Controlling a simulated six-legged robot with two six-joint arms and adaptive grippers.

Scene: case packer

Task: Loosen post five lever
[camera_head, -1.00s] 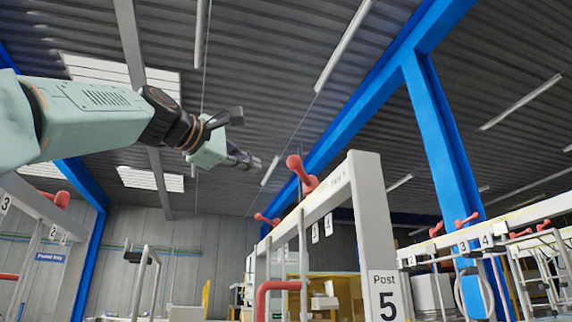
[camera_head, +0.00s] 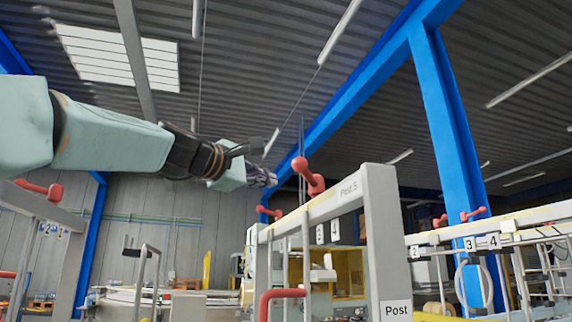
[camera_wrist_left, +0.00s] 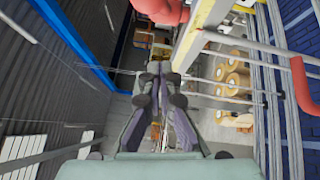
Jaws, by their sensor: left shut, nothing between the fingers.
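The post five lever (camera_head: 308,176) is a red handle with a round knob, on top of the white beam marked Post 5 (camera_head: 348,190). My left gripper (camera_head: 270,180) is shut and empty, just left of the lever at about knob height, with a small gap seeming to lie between them. In the left wrist view the shut fingers (camera_wrist_left: 160,75) point away from the camera, and a red lever part (camera_wrist_left: 160,10) shows at the top edge beside the white beam (camera_wrist_left: 205,30). My right gripper is not in view.
The Post 5 upright (camera_head: 384,240) and a red bent handle (camera_head: 283,296) stand below the beam. Another red lever (camera_head: 270,212) sits farther along it. More numbered posts with red levers (camera_head: 473,214) stand at right. Open air surrounds my left arm.

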